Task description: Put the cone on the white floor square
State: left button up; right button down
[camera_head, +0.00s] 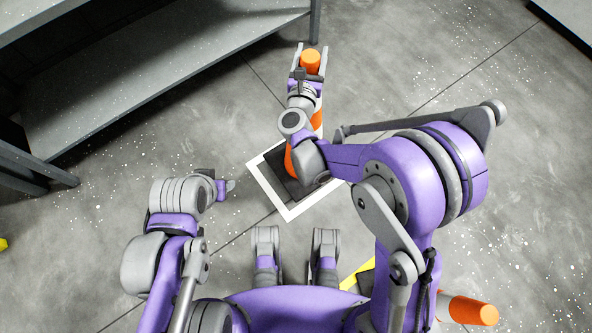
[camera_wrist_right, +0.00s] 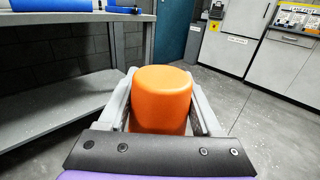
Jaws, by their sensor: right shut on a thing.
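The orange cone with a white band and black base (camera_head: 311,60) is held near its top by my right gripper (camera_head: 305,60). Its orange top also shows between the two fingers in the right wrist view (camera_wrist_right: 162,95). The cone's black base lies within the outline of the white floor square (camera_head: 266,192) in the head view. My right arm hides part of the cone and square, and I cannot tell whether the base touches the floor. My left gripper (camera_head: 226,187) is left of the square, away from the cone; its finger opening is unclear.
A second orange and white cone (camera_head: 470,309) is at the lower right, partly hidden by my arm, near a yellow floor marking (camera_head: 352,274). A grey shelf (camera_head: 170,75) stands at the upper left. Grey floor to the right is clear.

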pick_arm(q)
notch_tip(320, 180, down, 8)
jog(key=b, duration=0.5)
jog(key=shift+w+b, duration=0.3)
jog(key=shift+w, duration=0.15)
pick_arm(e)
jog(key=w+a+f, duration=0.1)
jog(key=a+f, duration=0.2)
jog(key=f, duration=1)
jog(key=shift+a+f+y, duration=0.25)
jog(key=shift+f+y, duration=0.05)
pick_arm(q)
jog(key=shift+f, duration=0.1)
pick_arm(e)
jog(key=shift+f, duration=0.15)
jog(key=shift+c, duration=0.3)
grip_release()
pick_arm(q)
jog(key=shift+s+r+p, duration=0.1)
jog(key=shift+r+p, duration=0.2)
jog(key=shift+r, duration=0.2)
pick_arm(e)
jog(key=s+a, duration=0.2)
jog(key=s, duration=1)
